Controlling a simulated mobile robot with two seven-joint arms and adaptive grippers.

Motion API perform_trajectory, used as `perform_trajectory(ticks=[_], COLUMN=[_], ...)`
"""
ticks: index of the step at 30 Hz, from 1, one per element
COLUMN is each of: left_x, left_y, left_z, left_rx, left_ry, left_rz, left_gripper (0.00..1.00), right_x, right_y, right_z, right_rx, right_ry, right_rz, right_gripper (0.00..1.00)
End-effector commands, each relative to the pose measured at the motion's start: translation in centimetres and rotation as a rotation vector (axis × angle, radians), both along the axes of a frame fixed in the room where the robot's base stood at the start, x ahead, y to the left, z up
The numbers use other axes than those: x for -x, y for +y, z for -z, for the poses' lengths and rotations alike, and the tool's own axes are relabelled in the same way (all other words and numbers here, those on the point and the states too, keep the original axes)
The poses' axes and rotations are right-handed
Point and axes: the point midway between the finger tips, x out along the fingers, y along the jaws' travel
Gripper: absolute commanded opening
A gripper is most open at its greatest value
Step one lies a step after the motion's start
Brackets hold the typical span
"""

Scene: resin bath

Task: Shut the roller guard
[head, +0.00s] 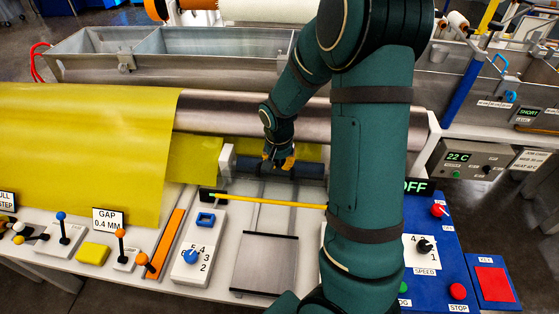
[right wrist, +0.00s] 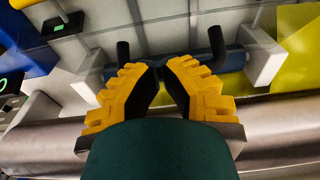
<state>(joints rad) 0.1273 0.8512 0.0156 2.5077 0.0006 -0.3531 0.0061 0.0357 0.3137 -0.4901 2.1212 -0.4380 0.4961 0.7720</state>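A clear panel that looks like the roller guard (head: 264,190) lies in front of a dark blue roller (head: 312,169); its exact edges are hard to make out. My right gripper (head: 277,161) is at the roller, near the white block on its left. In the right wrist view, the two yellow fingers (right wrist: 160,68) lean together at the dark blue bar (right wrist: 232,62), between two black posts (right wrist: 123,52). A narrow gap shows between the finger pads. I cannot tell whether the tips grip anything. My right forearm hides the roller's right end. My left gripper is not in view.
A yellow rod (head: 265,200) crosses in front of the panel. Yellow sheet (head: 85,140) covers the left side. A blue control box (head: 455,245) with knobs stands at right. Levers and a dial box (head: 199,255) line the front left. A metal trough (head: 190,50) lies behind.

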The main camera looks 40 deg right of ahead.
Motion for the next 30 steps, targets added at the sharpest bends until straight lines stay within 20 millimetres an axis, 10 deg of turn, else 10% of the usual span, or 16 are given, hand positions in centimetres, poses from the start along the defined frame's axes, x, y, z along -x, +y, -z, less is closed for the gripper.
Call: perform_trajectory(ticks=[30], left_x=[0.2], left_y=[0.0], left_z=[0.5], left_rx=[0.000], left_ry=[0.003], left_rz=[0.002], left_gripper=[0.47], right_x=[0.7], right_y=[0.9], right_z=[1.2], right_rx=[0.000], right_ry=[0.001], right_rz=[0.000], right_gripper=[0.00])
